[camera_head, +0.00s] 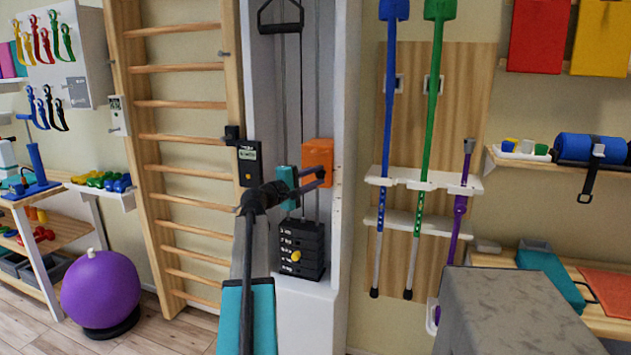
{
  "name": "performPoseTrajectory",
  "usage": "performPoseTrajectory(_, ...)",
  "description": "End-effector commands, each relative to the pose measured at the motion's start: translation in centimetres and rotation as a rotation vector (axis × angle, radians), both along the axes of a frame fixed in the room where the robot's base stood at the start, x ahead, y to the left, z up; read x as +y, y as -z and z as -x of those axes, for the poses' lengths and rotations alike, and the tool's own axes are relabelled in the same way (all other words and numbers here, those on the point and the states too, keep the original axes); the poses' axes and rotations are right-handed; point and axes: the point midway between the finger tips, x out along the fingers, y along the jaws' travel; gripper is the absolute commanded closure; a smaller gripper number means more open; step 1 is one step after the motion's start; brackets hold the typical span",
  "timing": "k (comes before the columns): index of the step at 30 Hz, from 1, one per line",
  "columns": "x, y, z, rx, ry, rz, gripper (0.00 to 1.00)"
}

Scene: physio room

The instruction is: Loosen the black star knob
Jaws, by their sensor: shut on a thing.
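My gripper (318,172) reaches up and to the right to the weight column, with its dark fingers in front of an orange block (318,148). The fingers are shut on a small black shape at the face of the orange block, which I take for the black star knob (320,158). It is mostly hidden by the fingers, and its lobes cannot be made out. A teal block (287,184) sits beside the fingers on the left.
A black weight stack (301,250) with a yellow pin (296,256) stands below in the white column (347,130). Wooden wall bars (185,103) are close on the left. Blue and green poles hang on a rack (450,182) to the right. A grey padded block (510,310) stands front right.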

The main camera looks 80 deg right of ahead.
Motion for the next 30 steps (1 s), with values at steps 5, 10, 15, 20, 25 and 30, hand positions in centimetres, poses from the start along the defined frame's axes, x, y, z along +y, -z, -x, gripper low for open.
performPoseTrajectory(5, -0.07, 0.21, -0.39, 0.162, -0.011, -0.028, 0.94)
performPoseTrajectory(10, -0.06, 0.29, -0.34, 0.287, -0.011, -0.053, 0.94)
performPoseTrajectory(15, -0.06, 0.31, -0.31, 0.372, -0.010, -0.071, 0.94)
performPoseTrajectory(20, -0.08, 0.26, -0.34, 0.416, -0.012, -0.079, 0.94)
performPoseTrajectory(25, -0.08, 0.25, -0.37, 0.431, -0.011, -0.083, 0.94)
performPoseTrajectory(30, -0.10, 0.26, -0.38, 0.431, -0.011, -0.083, 0.94)
